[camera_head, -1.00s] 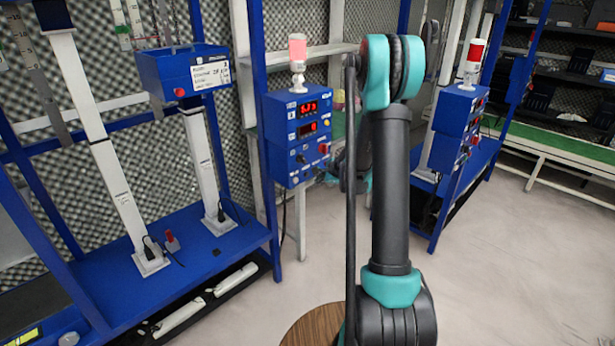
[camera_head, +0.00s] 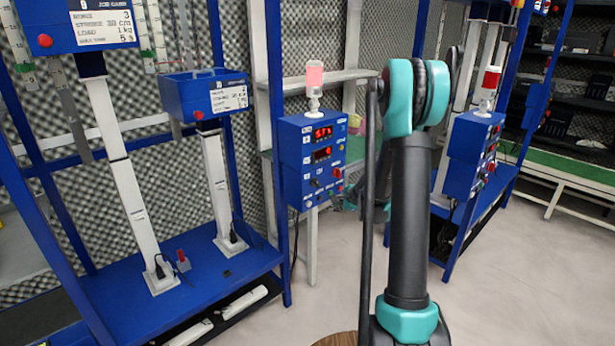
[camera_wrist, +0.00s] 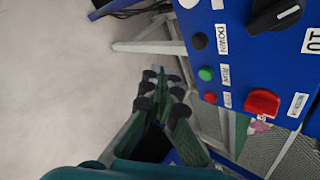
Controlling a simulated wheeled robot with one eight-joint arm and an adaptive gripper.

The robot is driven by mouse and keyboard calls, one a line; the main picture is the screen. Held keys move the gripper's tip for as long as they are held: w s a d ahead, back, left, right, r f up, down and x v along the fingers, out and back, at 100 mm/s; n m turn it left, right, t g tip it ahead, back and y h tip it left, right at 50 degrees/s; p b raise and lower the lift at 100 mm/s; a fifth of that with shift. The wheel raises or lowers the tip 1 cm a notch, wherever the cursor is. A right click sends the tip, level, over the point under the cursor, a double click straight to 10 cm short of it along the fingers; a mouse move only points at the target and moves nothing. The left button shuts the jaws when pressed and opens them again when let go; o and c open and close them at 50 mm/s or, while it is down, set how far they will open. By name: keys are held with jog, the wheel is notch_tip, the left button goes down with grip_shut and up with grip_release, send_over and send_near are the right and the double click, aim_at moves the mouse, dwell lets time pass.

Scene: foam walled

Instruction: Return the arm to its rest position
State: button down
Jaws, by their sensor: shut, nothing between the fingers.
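My arm stands upright right of centre in the head view, its teal and black elbow at the top. My gripper is mostly hidden behind the arm there. In the wrist view my gripper (camera_wrist: 160,98) shows at the bottom centre, dark pads and teal-green links close together. It is shut, with nothing between its fingers. The blue control box (camera_head: 317,158) with red displays stands just left of and beyond the arm. In the wrist view its panel (camera_wrist: 262,60) fills the upper right, with a red switch (camera_wrist: 262,103) and a green button (camera_wrist: 206,74). The gripper appears apart from it.
A blue test frame with white columns (camera_head: 217,185) and a blue base shelf (camera_head: 150,300) fills the left. A second blue control box (camera_head: 470,150) stands at right. A green-topped bench (camera_head: 565,180) is behind it. Pale floor (camera_head: 500,300) at lower right is clear.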

jog(key=s+a+r+n+g+h, duration=0.1)
jog(key=s+r+n, duration=0.3)
jog(key=s, duration=0.6)
jog(key=s+a+r+n+g+h, duration=0.1)
jog(key=s+a+r+n, duration=0.1)
jog(key=s+n, duration=0.55)
jog(key=s+d+f+n+g+h, duration=0.1)
jog(key=s+n, duration=0.2)
jog(key=s, duration=0.7)
jog(key=s+d+f+n+g, duration=0.1)
jog(key=s+n, duration=0.2)
jog(key=s, duration=0.7)
jog(key=shift+f+n+h, duration=0.25)
jog(key=shift+n+h, duration=0.1)
jog(key=shift+h, duration=0.05)
dwell(1.4)
